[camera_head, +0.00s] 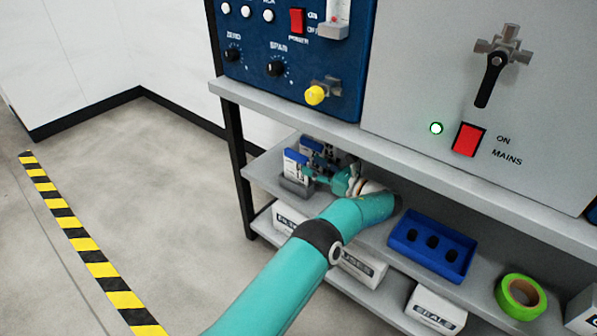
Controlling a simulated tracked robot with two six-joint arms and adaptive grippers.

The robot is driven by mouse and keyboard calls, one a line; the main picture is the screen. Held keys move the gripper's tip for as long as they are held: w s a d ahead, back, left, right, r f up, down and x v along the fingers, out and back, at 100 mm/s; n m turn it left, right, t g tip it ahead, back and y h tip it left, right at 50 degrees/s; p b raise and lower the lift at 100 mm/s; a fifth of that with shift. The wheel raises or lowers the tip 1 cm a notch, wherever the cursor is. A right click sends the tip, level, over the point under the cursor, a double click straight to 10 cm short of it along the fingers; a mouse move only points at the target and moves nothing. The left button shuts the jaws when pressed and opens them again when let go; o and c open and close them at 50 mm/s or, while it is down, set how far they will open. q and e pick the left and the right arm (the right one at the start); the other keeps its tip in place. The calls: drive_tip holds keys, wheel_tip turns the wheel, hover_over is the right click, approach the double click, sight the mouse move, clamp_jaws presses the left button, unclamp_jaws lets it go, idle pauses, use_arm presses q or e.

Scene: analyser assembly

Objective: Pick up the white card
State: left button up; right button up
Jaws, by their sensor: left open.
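A white card with a blue part (293,167) stands upright in a grey holder (294,188) on the middle shelf, at the left end. Another blue card or box (311,146) shows just behind it, partly covered by my gripper. My left gripper (312,172) is open at the right side of these cards, its fingers toward them. I cannot tell whether the fingers touch a card. My teal left arm comes up from the bottom and hides part of the shelf. My right gripper is not in view.
The grey bench top (390,150) overhangs the shelf, carrying a blue analyser panel (260,45) and a grey mains box (420,70). A blue tray with holes (432,270) and green tape (520,297) lie to the right. Labelled white boxes (435,310) sit below.

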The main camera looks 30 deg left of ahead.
sight(285, 153)
use_arm(q)
drive_tip(key=shift+a, duration=0.75)
drive_tip(key=a+b, duration=0.2)
drive_tip(key=a, duration=0.2)
drive_tip(key=shift+a, duration=0.25)
drive_tip(key=shift+a+r, duration=0.1)
drive_tip(key=shift+a, duration=0.25)
drive_tip(key=shift+c, duration=0.3)
clamp_jaws()
